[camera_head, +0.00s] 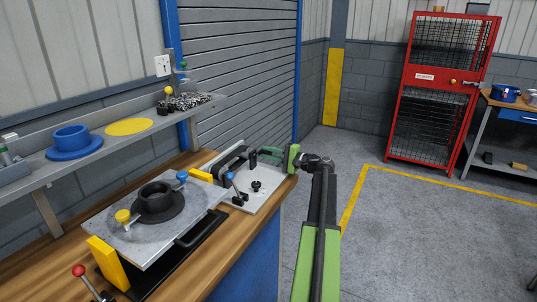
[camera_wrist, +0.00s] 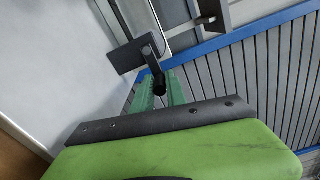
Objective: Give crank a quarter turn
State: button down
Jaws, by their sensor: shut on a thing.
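The crank (camera_wrist: 136,54) shows in the wrist view as a dark flat arm with a round black handle. My gripper (camera_wrist: 159,90) has its two green fingers on either side of that handle and is shut on it. The fingertips and the lower end of the handle are partly hidden. The crank itself is hard to make out there.
A grey pallet plate (camera_head: 142,246) with a black ring (camera_head: 157,204) and yellow and blue knobs lies nearer on the bench. A shelf (camera_head: 100,160) holds a blue flanged part (camera_head: 73,143). A red cage cabinet (camera_head: 438,90) stands beyond open floor.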

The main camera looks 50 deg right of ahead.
jog(key=shift+r, duration=0.1)
jog(key=c, duration=1.4)
grip_release()
jog(key=v, duration=1.7)
jog(key=shift+s, duration=0.2)
